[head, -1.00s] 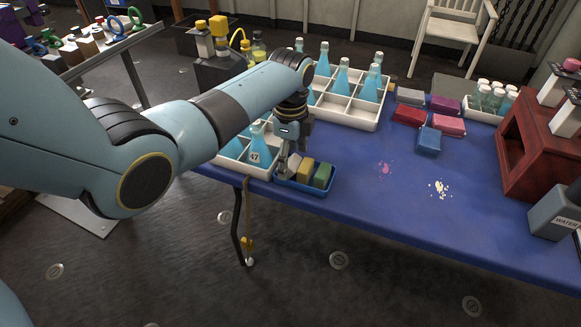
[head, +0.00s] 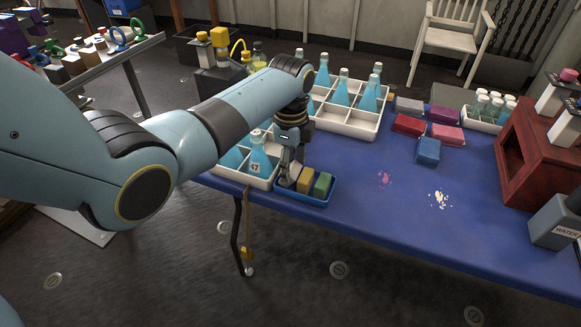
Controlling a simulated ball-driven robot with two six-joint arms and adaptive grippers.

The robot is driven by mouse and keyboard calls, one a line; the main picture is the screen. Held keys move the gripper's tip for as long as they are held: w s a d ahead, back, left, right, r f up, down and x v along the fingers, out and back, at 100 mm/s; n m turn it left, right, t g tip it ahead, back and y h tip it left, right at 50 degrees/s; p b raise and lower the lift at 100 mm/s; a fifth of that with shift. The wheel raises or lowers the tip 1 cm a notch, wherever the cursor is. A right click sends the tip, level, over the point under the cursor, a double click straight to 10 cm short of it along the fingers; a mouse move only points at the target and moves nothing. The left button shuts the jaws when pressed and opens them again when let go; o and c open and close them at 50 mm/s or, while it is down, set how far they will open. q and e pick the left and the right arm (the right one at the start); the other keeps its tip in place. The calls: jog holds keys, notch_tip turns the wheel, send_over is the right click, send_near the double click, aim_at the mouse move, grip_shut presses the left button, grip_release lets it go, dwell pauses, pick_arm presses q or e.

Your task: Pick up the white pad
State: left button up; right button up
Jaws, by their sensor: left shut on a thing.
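My left gripper (head: 289,178) points down into the left end of a small blue tray (head: 302,200) at the table's near edge. It is shut on the white pad (head: 294,173), which is mostly hidden by the fingers and still low at the tray. A yellow pad (head: 306,181) and a green pad (head: 322,185) stand beside it in the tray. My right gripper is not in view.
White divided crates (head: 346,126) with blue flasks stand behind and left of the tray. Coloured blocks (head: 428,151) lie farther back. Pink and pale crumbs (head: 440,199) lie on the blue table (head: 385,222), whose front middle is otherwise clear.

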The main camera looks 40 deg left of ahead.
aim_at(291, 166)
pick_arm(q)
notch_tip(291, 166, up, 3)
jog(key=shift+w+r, duration=0.1)
jog(key=d+r, duration=0.6)
jog(key=d, duration=0.5)
jog(key=shift+d+r+p, duration=0.3)
jog(key=shift+r+p, duration=0.05)
jog(key=shift+r, duration=0.05)
jog(key=shift+o, duration=0.6)
jog(key=c, duration=0.3)
